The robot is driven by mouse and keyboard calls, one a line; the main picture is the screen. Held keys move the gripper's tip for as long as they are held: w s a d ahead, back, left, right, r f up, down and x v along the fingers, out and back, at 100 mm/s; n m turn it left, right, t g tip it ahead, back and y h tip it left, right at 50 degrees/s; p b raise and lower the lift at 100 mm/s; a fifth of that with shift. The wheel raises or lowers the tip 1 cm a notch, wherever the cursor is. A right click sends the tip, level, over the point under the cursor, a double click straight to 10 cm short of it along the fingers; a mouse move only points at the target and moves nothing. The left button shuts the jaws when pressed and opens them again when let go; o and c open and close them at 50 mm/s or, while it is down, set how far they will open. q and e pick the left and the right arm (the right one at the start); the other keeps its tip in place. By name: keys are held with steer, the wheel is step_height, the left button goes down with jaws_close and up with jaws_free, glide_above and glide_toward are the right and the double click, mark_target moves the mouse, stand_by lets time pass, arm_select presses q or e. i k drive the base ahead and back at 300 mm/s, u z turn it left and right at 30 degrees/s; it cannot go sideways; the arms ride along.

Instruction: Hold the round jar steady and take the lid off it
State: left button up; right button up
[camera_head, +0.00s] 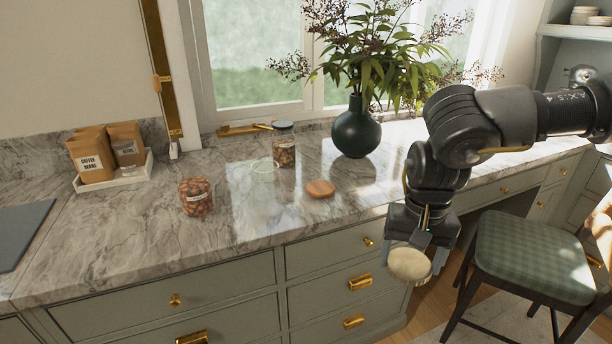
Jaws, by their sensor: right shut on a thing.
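A round glass jar (196,198) filled with brown nuts stands upright on the marble counter, left of centre, with no lid visible on its top. My right gripper (422,246) is shut on a pale round wooden lid (409,265). It holds the lid tilted in front of the counter's front edge, well to the right of the jar and apart from it. My fingertips are partly hidden by the lid. My left gripper is out of view.
A taller jar (284,153) with a dark lid stands near the window. An orange-brown disc (320,188) lies on the counter (130,225). A dark vase (356,130) of plants stands behind it. A white tray (135,177) holds coffee bags. A chair (535,255) stands at right.

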mark_target(196, 196)
steer(key=z, duration=1.1)
steer(key=i, duration=1.15)
steer(key=u, duration=2.95)
